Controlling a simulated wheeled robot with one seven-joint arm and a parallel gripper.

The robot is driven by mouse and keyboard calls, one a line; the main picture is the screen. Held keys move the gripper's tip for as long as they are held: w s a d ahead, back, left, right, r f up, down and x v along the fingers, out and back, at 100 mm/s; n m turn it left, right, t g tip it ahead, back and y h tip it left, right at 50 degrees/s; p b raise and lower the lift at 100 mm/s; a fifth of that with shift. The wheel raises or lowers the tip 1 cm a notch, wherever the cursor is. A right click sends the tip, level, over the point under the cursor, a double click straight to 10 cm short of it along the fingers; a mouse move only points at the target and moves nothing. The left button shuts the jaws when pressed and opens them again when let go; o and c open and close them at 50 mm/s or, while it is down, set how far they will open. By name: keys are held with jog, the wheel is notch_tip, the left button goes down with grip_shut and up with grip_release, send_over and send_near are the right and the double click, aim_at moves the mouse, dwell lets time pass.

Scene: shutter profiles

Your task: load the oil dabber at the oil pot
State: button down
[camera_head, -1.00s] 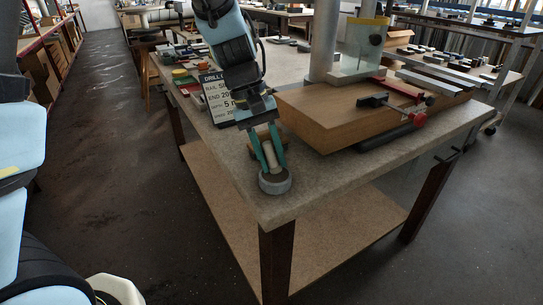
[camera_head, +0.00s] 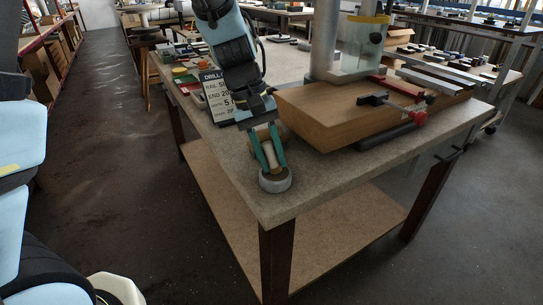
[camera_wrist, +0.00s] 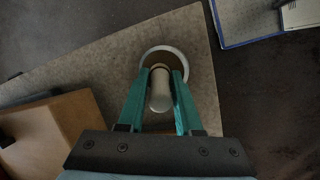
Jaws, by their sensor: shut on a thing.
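The oil pot (camera_head: 275,182) is a low round grey pot at the near corner of the bench. In the wrist view its pale rim (camera_wrist: 176,52) rings a dark brown inside. My gripper (camera_head: 271,165) has green fingers and is above the pot, pointing down. It is shut on the oil dabber (camera_head: 269,153), a pale cylinder that also shows between the fingers in the wrist view (camera_wrist: 160,92). The dabber's lower end is at or inside the pot's mouth; its tip is hidden, so I cannot tell how deep it sits.
A wooden block (camera_head: 335,112) with a red-handled clamp (camera_head: 398,110) lies right of my gripper. A drill sign (camera_head: 217,95) stands behind it. The bench (camera_head: 240,170) has bare top around the pot, and its edges are close by.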

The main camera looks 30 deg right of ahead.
aim_at(271, 145)
dwell(0.4)
jog(key=shift+r+p, duration=3.1)
jog(key=shift+r, duration=0.35)
